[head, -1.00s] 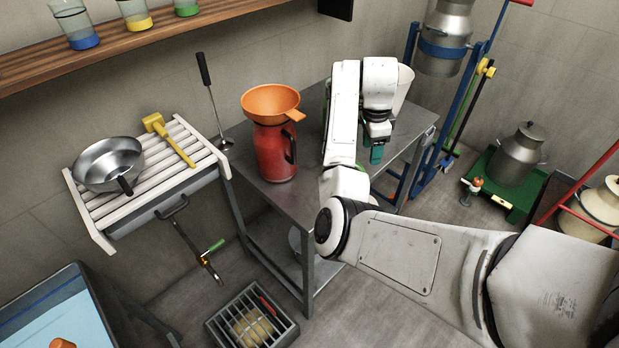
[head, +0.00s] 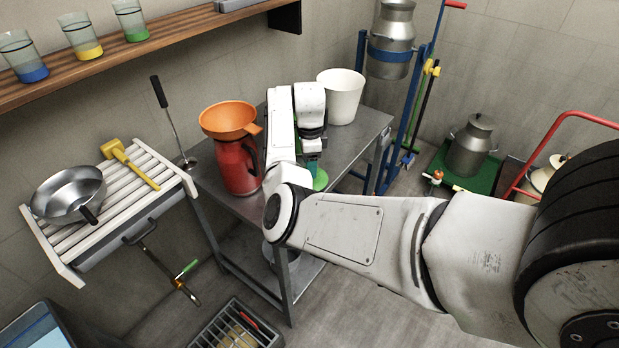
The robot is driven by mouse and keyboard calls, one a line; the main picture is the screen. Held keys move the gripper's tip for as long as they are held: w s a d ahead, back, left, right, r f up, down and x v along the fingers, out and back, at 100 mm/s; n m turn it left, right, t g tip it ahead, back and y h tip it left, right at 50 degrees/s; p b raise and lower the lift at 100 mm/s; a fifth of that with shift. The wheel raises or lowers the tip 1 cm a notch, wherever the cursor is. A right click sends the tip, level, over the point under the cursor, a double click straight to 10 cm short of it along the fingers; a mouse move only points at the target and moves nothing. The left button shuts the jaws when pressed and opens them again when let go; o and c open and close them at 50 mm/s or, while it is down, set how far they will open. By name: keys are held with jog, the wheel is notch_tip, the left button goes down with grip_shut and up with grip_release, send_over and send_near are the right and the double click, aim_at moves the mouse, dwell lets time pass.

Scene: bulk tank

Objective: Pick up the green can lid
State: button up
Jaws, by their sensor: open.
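The green can lid (head: 320,182) lies on the grey metal table, just right of the red jug. Part of it is hidden behind my arm. My gripper (head: 312,168) points down over the lid with its teal fingers close above it. The fingers are small and partly covered by my arm, so I cannot tell whether they touch the lid. The gripper is open, and I see nothing held in it.
The red jug (head: 237,167) with an orange funnel (head: 228,119) stands close left of my arm. A white bucket (head: 341,97) stands at the table's back. The metal table (head: 362,142) has bare room at its right. A slatted drainboard (head: 108,198) holds a steel pan (head: 68,192).

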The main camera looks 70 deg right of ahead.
jog(key=shift+f, duration=1.45)
jog(key=shift+c, duration=0.2)
grip_shut()
